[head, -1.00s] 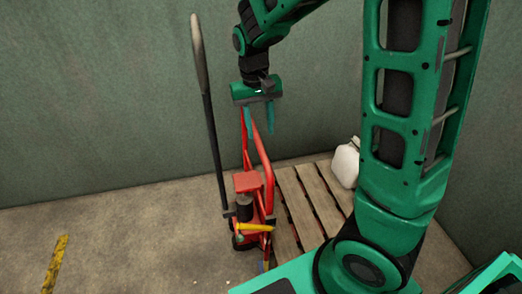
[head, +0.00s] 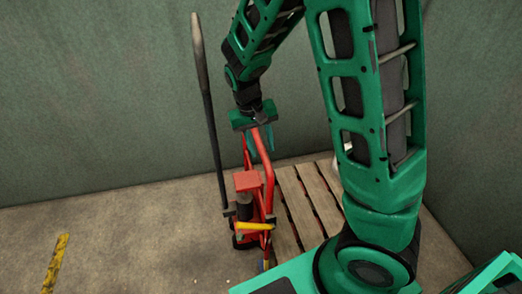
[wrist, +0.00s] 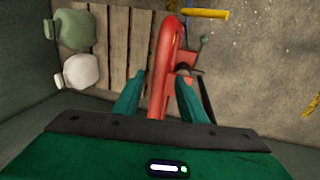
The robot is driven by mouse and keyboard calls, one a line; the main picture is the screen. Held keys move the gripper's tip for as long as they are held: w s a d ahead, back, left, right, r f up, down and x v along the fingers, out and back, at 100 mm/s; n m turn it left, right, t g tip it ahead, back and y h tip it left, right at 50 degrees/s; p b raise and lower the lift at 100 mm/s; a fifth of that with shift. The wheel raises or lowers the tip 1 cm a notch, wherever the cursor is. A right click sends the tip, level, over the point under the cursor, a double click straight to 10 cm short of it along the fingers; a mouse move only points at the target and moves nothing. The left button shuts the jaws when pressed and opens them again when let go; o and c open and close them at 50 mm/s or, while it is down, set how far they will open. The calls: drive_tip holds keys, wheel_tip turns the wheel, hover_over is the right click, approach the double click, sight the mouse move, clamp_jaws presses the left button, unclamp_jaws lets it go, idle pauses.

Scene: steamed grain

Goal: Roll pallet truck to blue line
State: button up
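The red pallet truck (head: 248,182) stands on the floor at the pallet's left edge, its looped red handle (head: 266,163) upright. My gripper (head: 262,143) is at the top of this handle, fingers pointing down. In the wrist view, my gripper (wrist: 160,78) is open, with the red handle (wrist: 160,95) running between its two teal fingers. Gaps show beside the handle, so it is not clamped; any touch cannot be told. I cannot make out a blue line on the floor in either view.
A wooden pallet (head: 302,207) lies right of the truck, bearing a white jug (wrist: 81,71) and a green jug (wrist: 75,28). A long dark pole (head: 210,120) stands by the truck's left side. A yellow floor stripe (head: 54,262) lies far left; the floor between is clear.

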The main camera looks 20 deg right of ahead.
drive_tip(key=shift+d+f, duration=0.25)
drive_tip(key=shift+f, duration=0.85)
clamp_jaws()
drive_tip(key=shift+w+a, duration=0.15)
drive_tip(key=shift+a, duration=0.7)
unclamp_jaws()
drive_tip(key=shift+d, duration=0.2)
drive_tip(key=shift+r, duration=0.1)
wheel_tip(320, 180, up, 10)
drive_tip(key=a, duration=0.2)
drive_tip(key=shift+w+r, duration=0.2)
